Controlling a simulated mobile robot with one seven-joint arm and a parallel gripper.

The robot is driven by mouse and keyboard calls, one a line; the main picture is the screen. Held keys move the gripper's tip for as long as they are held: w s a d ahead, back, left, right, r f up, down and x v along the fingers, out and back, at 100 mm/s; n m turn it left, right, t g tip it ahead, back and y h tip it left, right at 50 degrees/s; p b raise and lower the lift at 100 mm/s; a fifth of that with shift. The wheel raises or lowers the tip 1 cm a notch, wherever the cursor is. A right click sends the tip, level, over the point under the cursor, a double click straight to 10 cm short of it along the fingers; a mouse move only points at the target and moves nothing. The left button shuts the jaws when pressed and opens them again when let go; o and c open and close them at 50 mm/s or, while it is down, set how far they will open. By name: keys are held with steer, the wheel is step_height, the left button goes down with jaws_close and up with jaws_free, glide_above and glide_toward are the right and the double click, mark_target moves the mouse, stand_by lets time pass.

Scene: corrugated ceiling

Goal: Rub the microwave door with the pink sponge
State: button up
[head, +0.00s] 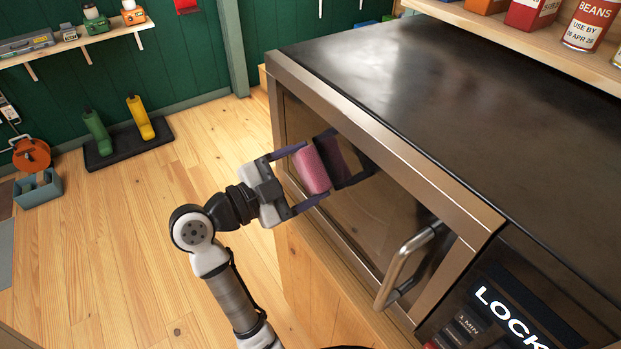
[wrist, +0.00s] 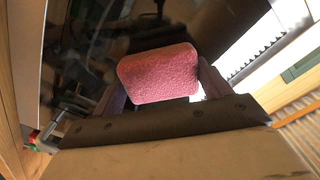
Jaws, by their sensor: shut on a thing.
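The pink sponge (head: 312,168) is held between the fingers of my gripper (head: 305,178), in front of the microwave door. It also shows in the wrist view (wrist: 158,73), gripped between the two fingers (wrist: 158,88). The microwave door (head: 345,205) has a dark glass pane in a steel frame and looks shut. The sponge is at the left part of the glass, and its dark reflection shows right beside it. I cannot tell whether the sponge touches the glass. The metal door handle (head: 402,262) is to the right of my gripper.
The microwave's black top (head: 440,95) is bare. A shelf (head: 540,45) with cans and boxes hangs above it at the right. The control panel (head: 500,318) is right of the handle. Green and yellow bottles (head: 140,117) stand on a dark mat on the open wooden floor.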

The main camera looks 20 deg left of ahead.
steer(key=shift+a, duration=0.1)
steer(key=shift+v, duration=2.95)
steer(key=shift+s+a, duration=0.1)
steer(key=v, duration=0.2)
steer(key=shift+s+a, duration=0.25)
steer(key=shift+s, duration=0.1)
